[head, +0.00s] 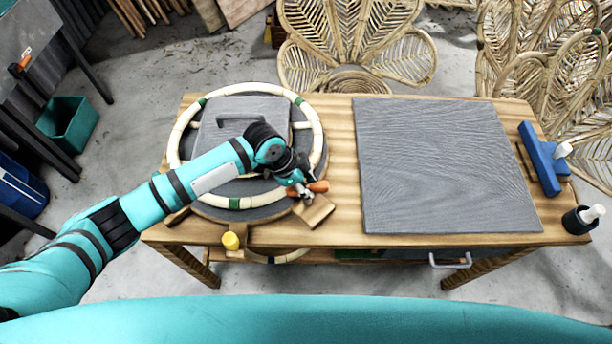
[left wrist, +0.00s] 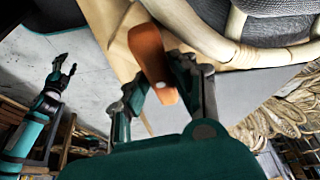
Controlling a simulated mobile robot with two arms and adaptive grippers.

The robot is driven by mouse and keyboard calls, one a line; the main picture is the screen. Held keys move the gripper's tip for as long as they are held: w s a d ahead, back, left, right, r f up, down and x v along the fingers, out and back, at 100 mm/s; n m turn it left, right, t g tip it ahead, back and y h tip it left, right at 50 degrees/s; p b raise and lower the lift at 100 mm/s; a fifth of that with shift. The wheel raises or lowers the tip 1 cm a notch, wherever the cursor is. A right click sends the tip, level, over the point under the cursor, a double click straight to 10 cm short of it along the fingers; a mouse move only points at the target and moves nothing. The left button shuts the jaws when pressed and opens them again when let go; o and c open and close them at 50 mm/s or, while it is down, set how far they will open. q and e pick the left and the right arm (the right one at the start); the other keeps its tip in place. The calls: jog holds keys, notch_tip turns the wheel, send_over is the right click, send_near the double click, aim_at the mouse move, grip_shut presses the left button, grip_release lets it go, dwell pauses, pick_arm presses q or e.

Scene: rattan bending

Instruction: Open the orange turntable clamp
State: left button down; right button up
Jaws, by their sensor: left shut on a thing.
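The orange turntable clamp (head: 319,187) sits at the front right edge of the round grey turntable (head: 235,212), above a small wooden block (head: 316,211). My left gripper (head: 304,190) reaches over the turntable from the left and is shut on the orange clamp lever. In the left wrist view, the orange lever (left wrist: 151,55) lies between the two fingers (left wrist: 160,95). The pale rattan ring (head: 317,150) with green bands lies on the turntable. My right gripper (left wrist: 62,74) shows small at the left of the left wrist view, away from the clamp, with its fingers apart.
A grey mat (head: 445,165) covers the right of the wooden table (head: 340,150). A blue tool (head: 541,160) and a dark cup (head: 577,220) stand at the right edge. A yellow-capped item (head: 231,240) is at the front left. Rattan chairs (head: 350,40) stand behind.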

pick_arm(q)
jog(key=n+p, duration=0.1)
jog(key=p, duration=0.1)
jog(key=n+t+p, duration=0.1)
jog(key=n+p, duration=0.1)
jog(key=shift+r+n+y, duration=0.3)
jog(key=shift+r, duration=0.05)
jog(key=shift+d+f+n+t+y+p, duration=0.15)
jog(key=shift+n+t+y+p, duration=0.4)
jog(key=shift+n+p, duration=1)
jog(key=shift+f+t, duration=0.1)
jog(key=shift+t, duration=0.15)
jog(key=c, duration=1.1)
grip_release()
jog(key=shift+s, duration=0.1)
jog(key=v, duration=1.2)
jog(key=shift+a, duration=0.2)
